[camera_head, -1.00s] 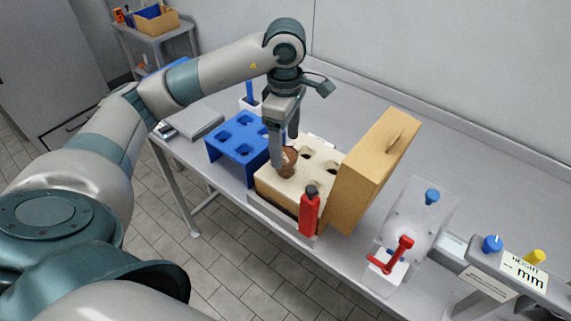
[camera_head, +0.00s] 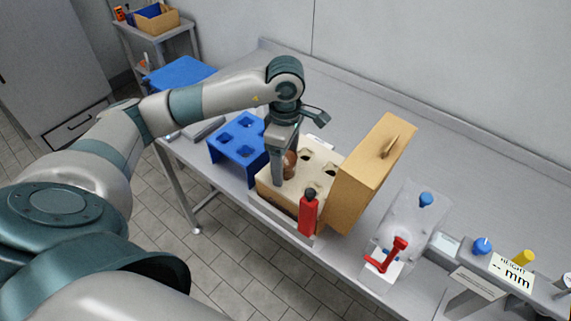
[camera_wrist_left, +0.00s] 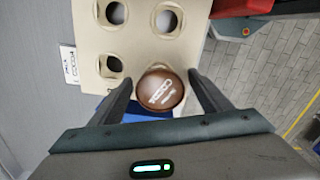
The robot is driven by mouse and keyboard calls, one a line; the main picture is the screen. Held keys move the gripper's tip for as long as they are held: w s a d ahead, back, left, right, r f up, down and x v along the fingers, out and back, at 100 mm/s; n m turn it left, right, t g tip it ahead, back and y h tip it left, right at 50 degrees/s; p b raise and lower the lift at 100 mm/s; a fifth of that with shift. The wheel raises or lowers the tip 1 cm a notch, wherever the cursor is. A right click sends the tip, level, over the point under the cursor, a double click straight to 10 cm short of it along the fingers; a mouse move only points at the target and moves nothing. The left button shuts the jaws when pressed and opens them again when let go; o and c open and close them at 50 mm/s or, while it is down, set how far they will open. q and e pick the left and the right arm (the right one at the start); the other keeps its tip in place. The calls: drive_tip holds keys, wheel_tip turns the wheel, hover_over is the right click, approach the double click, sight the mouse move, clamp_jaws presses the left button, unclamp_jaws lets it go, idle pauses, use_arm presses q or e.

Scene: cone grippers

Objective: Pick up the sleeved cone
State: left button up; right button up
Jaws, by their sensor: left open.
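The sleeved cone (camera_head: 291,162) has a brown sleeve and stands in a corner hole of the cream block (camera_head: 325,152). In the left wrist view the two fingers (camera_wrist_left: 160,79) stand on either side of the cone with small gaps, open and holding nothing. In the head view the near finger hides part of the cone. My right gripper is not in view.
A blue rack (camera_head: 222,154) with square holes stands left of the block. A red bottle (camera_head: 308,215) is at the block's front. A tan panel with a handle (camera_head: 370,175) rises at its right. A clear device with a red crank (camera_head: 390,255) and a height display (camera_head: 511,270) are further right.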

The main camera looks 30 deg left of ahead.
use_arm(q)
drive_tip(key=shift+f, duration=0.15)
idle(0.3)
drive_tip(key=c, duration=1.2)
drive_tip(key=shift+o, duration=0.2)
drive_tip(key=shift+r+b, duration=0.3)
drive_tip(key=shift+r, duration=0.1)
wheel_tip(320, 180, up, 8)
drive_tip(key=b, duration=0.2)
drive_tip(key=shift+b, duration=0.35)
drive_tip(key=shift+r, duration=0.6)
